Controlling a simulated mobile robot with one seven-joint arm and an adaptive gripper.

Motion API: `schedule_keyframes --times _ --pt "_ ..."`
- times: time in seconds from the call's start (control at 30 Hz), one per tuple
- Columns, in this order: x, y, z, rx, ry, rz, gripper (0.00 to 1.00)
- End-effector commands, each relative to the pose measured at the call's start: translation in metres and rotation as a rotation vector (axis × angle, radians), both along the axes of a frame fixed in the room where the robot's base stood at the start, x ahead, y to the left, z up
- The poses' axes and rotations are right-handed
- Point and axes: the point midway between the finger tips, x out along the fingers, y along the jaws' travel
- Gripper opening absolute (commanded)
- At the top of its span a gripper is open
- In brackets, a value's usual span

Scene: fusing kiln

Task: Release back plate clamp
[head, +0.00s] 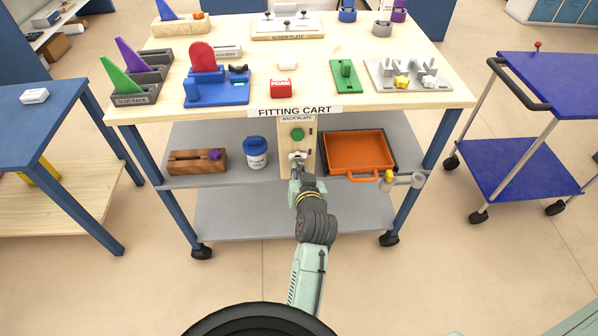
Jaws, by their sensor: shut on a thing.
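The back plate (312,136) is a pale wooden upright panel, labelled BACK PLATE at its top, below the front edge of the fitting cart (455,94). A round green part (297,134) sits on its upper half. Below that is a small light metal clamp (298,156). My gripper (297,167) reaches up to the clamp from the front and is shut on it. The gripper and wrist hide the clamp's lower part, and its exact position is too small to tell.
On the shelf, a wooden block (185,162) and a blue-lidded jar (256,154) stand left of the plate. An orange tray (358,151) lies close on its right. The tabletop overhangs above. Open floor lies in front of the cart.

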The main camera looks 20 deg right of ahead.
Motion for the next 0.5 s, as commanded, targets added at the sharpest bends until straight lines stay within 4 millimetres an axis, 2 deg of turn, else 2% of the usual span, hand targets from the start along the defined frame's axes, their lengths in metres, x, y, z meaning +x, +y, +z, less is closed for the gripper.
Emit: schedule_keyframes --times 0.5 --pt "-0.003 -0.016 -0.006 0.455 -0.136 -0.001 0.00"
